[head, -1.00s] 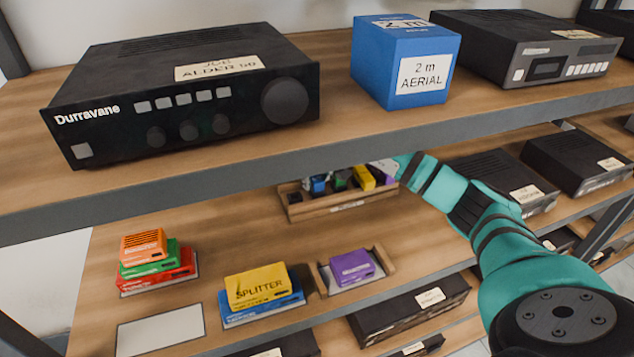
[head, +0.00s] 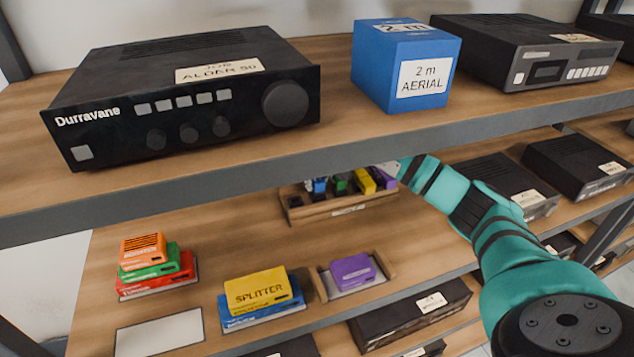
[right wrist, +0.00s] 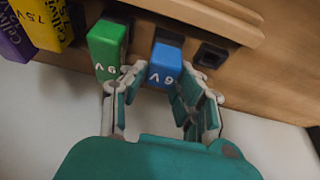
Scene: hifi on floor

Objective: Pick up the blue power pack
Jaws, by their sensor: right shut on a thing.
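The blue power pack (right wrist: 165,65), marked 9V, shows upside down in the right wrist view. My right gripper (right wrist: 160,80) is shut on it, with one finger on either side. The pack is at its slot in the wooden rack (right wrist: 235,25); I cannot tell whether it is clear of the slot. In the head view the blue pack (head: 319,185) is small, at the rack's left part, partly hidden under the upper shelf edge. My right arm reaches in from the right, its gripper mostly hidden there. My left gripper is not in view.
An empty slot (right wrist: 210,55) lies right of the blue pack. The upper shelf edge (head: 330,150) overhangs the rack. A splitter box (head: 255,289) sits nearer.

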